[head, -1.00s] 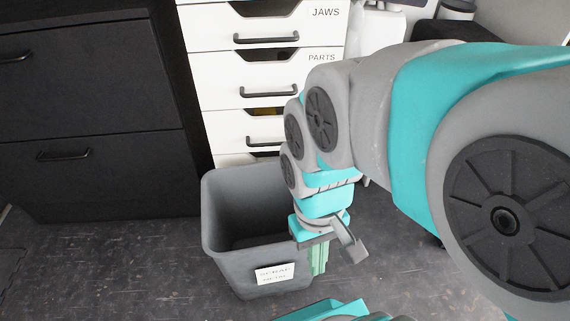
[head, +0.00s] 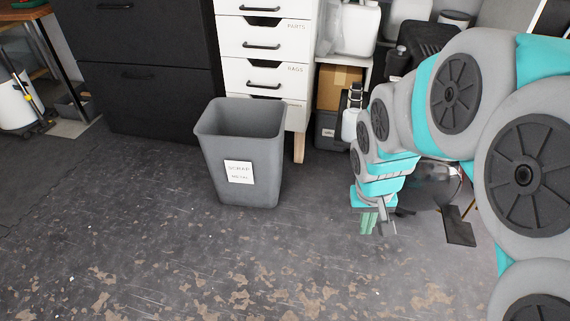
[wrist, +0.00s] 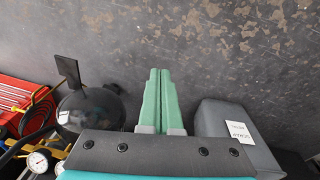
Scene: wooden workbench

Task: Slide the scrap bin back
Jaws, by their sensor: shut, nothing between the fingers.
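The scrap bin (head: 262,165) is a grey, open-topped tub with a white label reading scrap metal. It stands upright on the floor in front of the white drawer unit and looks empty inside as far as I can see. My gripper (head: 369,222) is to the right of the bin, pointing down, with a clear gap between them. Its green fingers are together with nothing between them. In the wrist view the closed fingers (wrist: 158,98) point away over bare floor, and the bin (wrist: 222,120) lies to their right, apart from them.
The white drawer unit (head: 262,45) stands behind the bin, with black cabinets (head: 140,75) to its left. A dark round object (wrist: 95,108) and a red item (wrist: 25,95) lie left of my fingers in the wrist view. The worn floor (head: 200,260) in front is clear.

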